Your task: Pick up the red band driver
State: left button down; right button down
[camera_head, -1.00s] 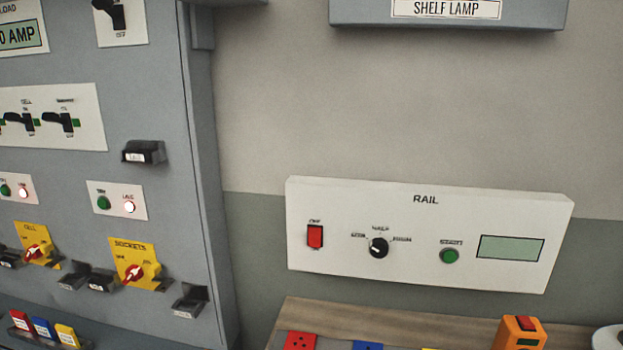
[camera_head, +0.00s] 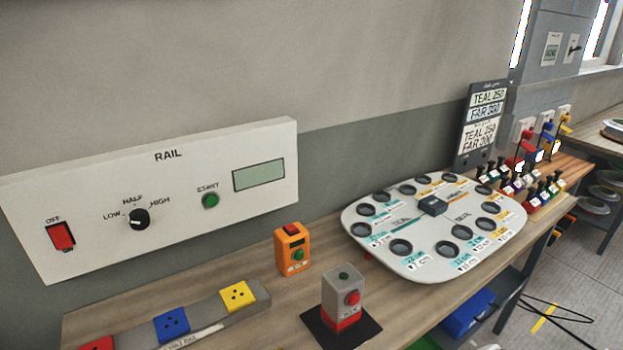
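I cannot tell for sure which thing is the red band driver. A small grey box (camera_head: 345,292) with a red band around its base stands upright on a black mat (camera_head: 312,325) on the bench, at the bottom centre. It has a green button on top and a red knob on its front. Farther off at the right, a red item (camera_head: 524,138) is beside blue (camera_head: 547,134) and yellow (camera_head: 565,122) ones, too small to make out. Neither of my grippers is in view.
An orange device (camera_head: 292,250) stands behind the grey box. A white board (camera_head: 420,265) with round holes lies to its right. Red, blue (camera_head: 172,325) and yellow (camera_head: 238,296) socket blocks are at the front left. The RAIL panel (camera_head: 90,185) is on the wall.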

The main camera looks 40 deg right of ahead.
aim_at(337, 284)
jog(key=z, duration=1.5)
